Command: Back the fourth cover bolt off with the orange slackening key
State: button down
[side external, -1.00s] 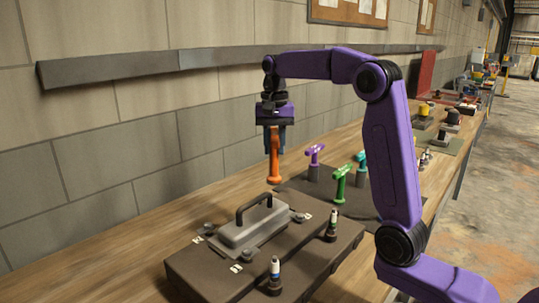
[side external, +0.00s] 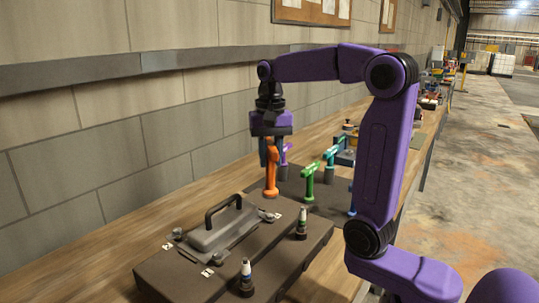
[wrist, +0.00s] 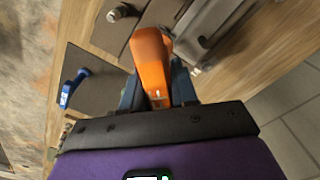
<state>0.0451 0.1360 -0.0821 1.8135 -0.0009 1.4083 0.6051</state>
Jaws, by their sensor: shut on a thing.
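My gripper (side external: 271,150) is shut on the orange slackening key (side external: 271,178) and holds it upright, with its lower end hanging free. The key also shows between the fingers in the wrist view (wrist: 152,62). The grey cover (side external: 222,235) with its black handle sits on a dark block (side external: 165,278). Bolts show at its edges, one at the far right (side external: 268,216) and one at the left (side external: 177,234). The key's lower end appears a little above and behind the far right bolt. I cannot tell which bolt is the fourth.
Green (side external: 309,183), teal and purple keys stand on a dark mat behind the block; a blue one (wrist: 72,88) shows in the wrist view. Two small bottle-like pieces (side external: 246,278) (side external: 302,223) stand on the block's near side. The wall runs along the left.

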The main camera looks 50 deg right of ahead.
aim_at(272, 190)
jog(key=shift+f, duration=0.1)
jog(key=shift+f, duration=3.1)
jog(key=shift+f, duration=0.35)
jog(key=n, duration=0.4)
jog(key=shift+d, duration=0.1)
jog(key=n, duration=0.4)
jog(key=shift+d+n, duration=0.1)
jog(key=shift+n, duration=0.2)
jog(key=n, duration=0.4)
jog(key=shift+d, duration=0.1)
jog(key=n, duration=0.4)
jog(key=shift+r+n, duration=0.1)
jog(key=shift+n, duration=0.2)
